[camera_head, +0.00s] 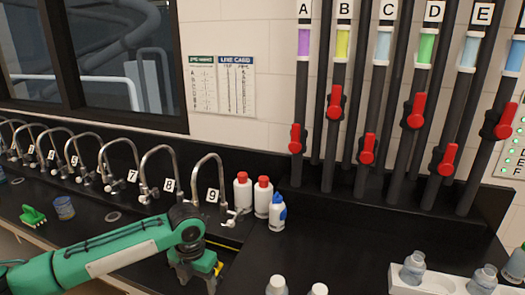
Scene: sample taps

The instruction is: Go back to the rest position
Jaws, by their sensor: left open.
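My left arm, green with dark joints, comes in from the lower left. My left gripper (197,284) points down at the bottom middle, over the counter edge and sink area. Its two dark fingers are spread, and nothing shows between them. The fingertips are close to the lower part of the picture. My right gripper does not show.
Numbered taps (158,172) line the back left. Red-capped white bottles (243,192) and a blue-topped bottle (277,213) stand right of the gripper. Lettered pipes with red valves (367,149) rise behind. A white rack (440,283) holds bottles at right.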

